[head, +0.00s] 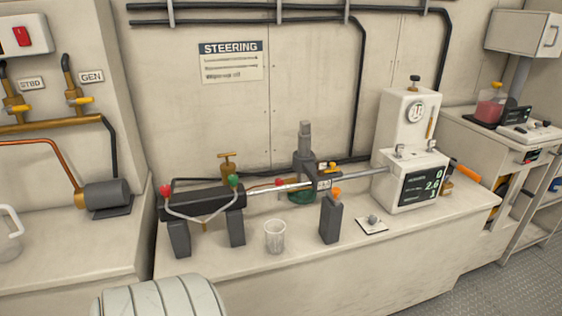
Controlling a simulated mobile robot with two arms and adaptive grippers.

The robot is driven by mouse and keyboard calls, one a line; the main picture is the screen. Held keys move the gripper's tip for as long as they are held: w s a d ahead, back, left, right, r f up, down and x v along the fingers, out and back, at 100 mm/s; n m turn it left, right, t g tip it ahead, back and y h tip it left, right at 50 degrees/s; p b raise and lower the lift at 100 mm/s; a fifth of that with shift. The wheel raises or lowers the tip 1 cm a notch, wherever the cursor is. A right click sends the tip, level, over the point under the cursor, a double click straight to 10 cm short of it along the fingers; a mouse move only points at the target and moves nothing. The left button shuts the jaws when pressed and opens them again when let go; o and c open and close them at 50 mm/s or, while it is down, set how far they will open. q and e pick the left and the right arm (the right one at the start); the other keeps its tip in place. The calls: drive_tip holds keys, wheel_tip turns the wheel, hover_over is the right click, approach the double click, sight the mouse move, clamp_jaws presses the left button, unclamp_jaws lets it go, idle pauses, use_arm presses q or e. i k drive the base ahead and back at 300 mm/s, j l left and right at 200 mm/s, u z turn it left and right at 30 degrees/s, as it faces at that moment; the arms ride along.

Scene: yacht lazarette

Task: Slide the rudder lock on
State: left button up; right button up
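A steering ram with a dark body (203,203) lies along the bench, held on dark grey blocks. Its bright rod (345,176) runs right toward a white unit (411,150) with a dial and a dark display. A small white tag sits on the rod near its middle. I cannot tell for certain which piece is the rudder lock. A small pale plate with a knob (372,224) lies flat on the bench in front of the rod, apart from it. Neither of my grippers shows in the head view.
A clear cup (275,236) and a dark bottle with an orange cap (331,218) stand near the bench's front edge. A dark green-based post (305,165) stands behind the rod. A "STEERING" notice (230,62) hangs on the wall. Bench space at front right is clear.

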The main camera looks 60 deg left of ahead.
sight(333, 193)
drive_tip(key=u, duration=1.55)
drive_tip(key=i+l+z, duration=0.1)
drive_tip(key=i+z, duration=0.45)
